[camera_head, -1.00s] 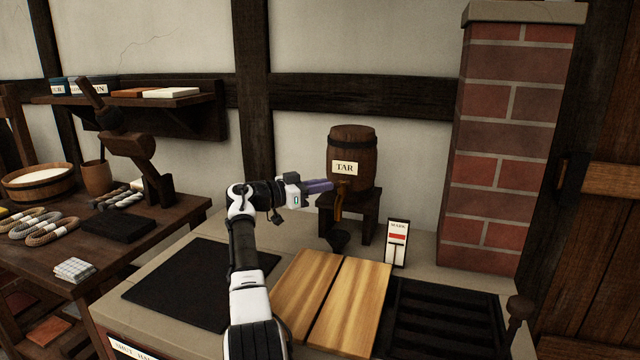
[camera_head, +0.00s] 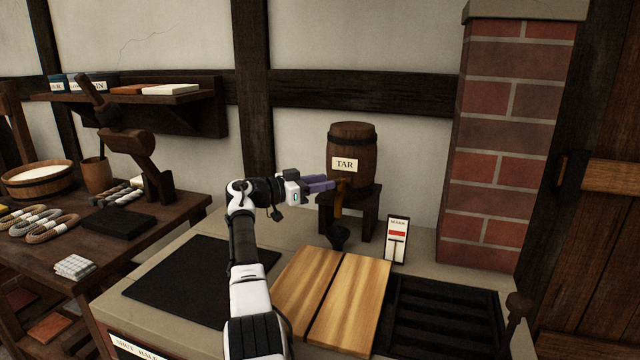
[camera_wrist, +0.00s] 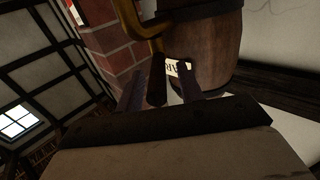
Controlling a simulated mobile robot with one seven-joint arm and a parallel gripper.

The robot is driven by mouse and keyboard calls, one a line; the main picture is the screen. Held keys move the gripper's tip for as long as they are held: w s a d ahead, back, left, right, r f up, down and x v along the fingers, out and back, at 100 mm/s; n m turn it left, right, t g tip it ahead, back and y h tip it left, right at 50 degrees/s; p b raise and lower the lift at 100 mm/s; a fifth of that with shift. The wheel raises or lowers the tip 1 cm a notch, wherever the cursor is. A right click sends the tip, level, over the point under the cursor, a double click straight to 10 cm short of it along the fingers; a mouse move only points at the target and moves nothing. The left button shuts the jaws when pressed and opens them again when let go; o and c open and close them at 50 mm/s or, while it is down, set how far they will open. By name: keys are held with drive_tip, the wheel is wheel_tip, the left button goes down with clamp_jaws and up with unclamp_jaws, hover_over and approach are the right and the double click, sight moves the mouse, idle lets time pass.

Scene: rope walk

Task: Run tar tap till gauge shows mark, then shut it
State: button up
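My gripper (camera_head: 332,184) is at the tap. In the wrist view, the tap's dark handle (camera_wrist: 157,84) lies between my two purple-grey fingers (camera_wrist: 160,80). The fingers stand apart, with the label showing between handle and right finger; contact is unclear. The white gauge (camera_head: 397,240) has a red mark and a dark T-shaped pointer below it. No tar stream is discernible.
Wooden boards (camera_head: 350,305) and a dark grating (camera_head: 440,318) lie in front on the bench. A black mat (camera_head: 195,285) lies at left. A brick pillar (camera_head: 510,130) stands at right. Rope coils (camera_head: 62,222) lie on the left table.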

drive_tip(key=b+v, duration=0.2)
drive_tip(key=v, duration=1.1)
drive_tip(key=shift+s+a+b, duration=0.25)
drive_tip(key=shift+a+b, duration=0.1)
